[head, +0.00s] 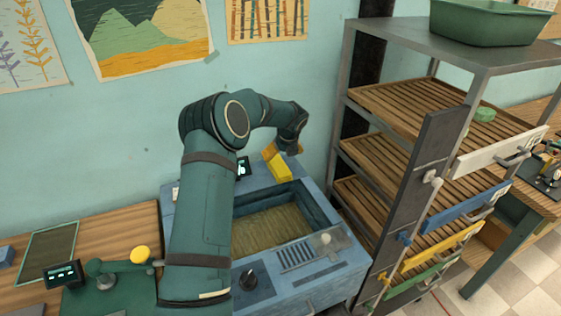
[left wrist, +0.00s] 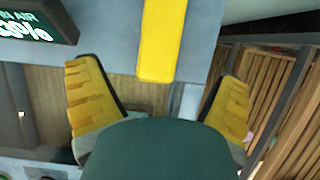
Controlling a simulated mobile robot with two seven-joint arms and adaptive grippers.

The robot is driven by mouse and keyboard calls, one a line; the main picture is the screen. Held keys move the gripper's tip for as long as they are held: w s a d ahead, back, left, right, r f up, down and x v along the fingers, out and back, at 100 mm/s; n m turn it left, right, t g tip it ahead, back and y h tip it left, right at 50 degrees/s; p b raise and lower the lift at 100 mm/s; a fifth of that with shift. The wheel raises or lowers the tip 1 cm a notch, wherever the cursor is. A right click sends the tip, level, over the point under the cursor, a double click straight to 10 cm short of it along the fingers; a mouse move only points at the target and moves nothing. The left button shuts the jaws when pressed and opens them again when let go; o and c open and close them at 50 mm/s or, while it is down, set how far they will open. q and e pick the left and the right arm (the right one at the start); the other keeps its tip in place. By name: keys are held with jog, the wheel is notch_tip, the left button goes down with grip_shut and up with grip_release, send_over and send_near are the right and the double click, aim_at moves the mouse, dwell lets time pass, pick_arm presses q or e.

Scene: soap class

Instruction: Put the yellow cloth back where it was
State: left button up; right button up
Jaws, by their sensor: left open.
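The yellow cloth (head: 281,170) is a small bright yellow piece at the back rim of the blue basin unit (head: 318,262). In the left wrist view the cloth (left wrist: 162,42) shows as a yellow strip at the top middle. My left gripper (head: 284,150) is above the back of the unit, close to the cloth. In the left wrist view its two yellow fingers (left wrist: 160,78) are spread wide, with the strip in line with the gap. Nothing shows held between them. I cannot tell the exact height between fingers and cloth. My right gripper is not in view.
A slatted drying rack (head: 391,107) stands right of the unit, with a green soap piece (head: 484,114) on it and a green tub (head: 490,22) on top. A small dark display (left wrist: 38,22) stands left of the cloth. A wooden bench (head: 131,228) is at the left.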

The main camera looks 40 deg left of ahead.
pick_arm(q)
jog(key=shift+v, duration=1.4)
